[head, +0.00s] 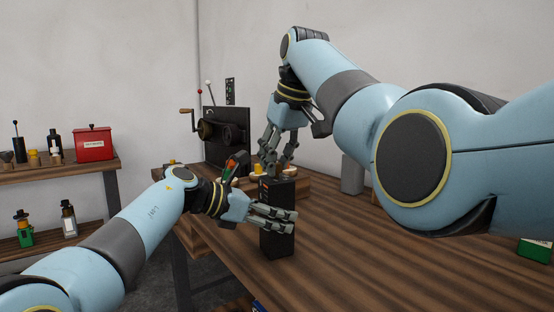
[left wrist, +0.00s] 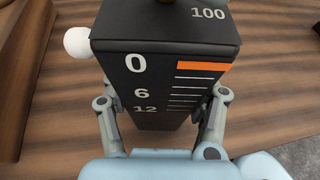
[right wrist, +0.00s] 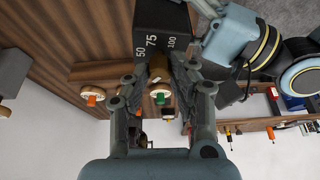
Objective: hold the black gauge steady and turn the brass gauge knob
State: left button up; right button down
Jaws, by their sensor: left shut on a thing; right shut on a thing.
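The black gauge (head: 277,236) stands upright on the wooden table. In the left wrist view its face (left wrist: 160,88) shows 0, 6 and 12, white lines and an orange bar near the 0. My left gripper (head: 280,216) is shut on the gauge's body, with a finger on each side (left wrist: 163,108). My right gripper (head: 279,166) points down over the gauge's top. In the right wrist view its fingers (right wrist: 160,66) are shut on the brass knob (right wrist: 158,68). The top reads 50, 75 and 100 around the knob. The fingers hide the knob in the head view.
A black machine with a crank (head: 226,135) stands behind the gauge. Wooden pieces with orange (right wrist: 92,98) and green (right wrist: 158,97) ends are close by. A side shelf holds a red box (head: 93,144) and bottles.

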jog(key=n+g+y, duration=0.1)
jog(key=n, duration=0.3)
jog(key=shift+w+d, duration=0.1)
jog(key=shift+n+g+y, duration=0.3)
jog(key=shift+n+g, duration=0.5)
jog(key=shift+n, duration=1.4)
jog(key=c, duration=1.1)
grip_release()
jog(key=shift+c, duration=0.2)
jog(key=w+v, duration=0.1)
jog(key=v, duration=1.1)
jog(key=shift+s, duration=0.4)
jog(key=shift+d, duration=0.1)
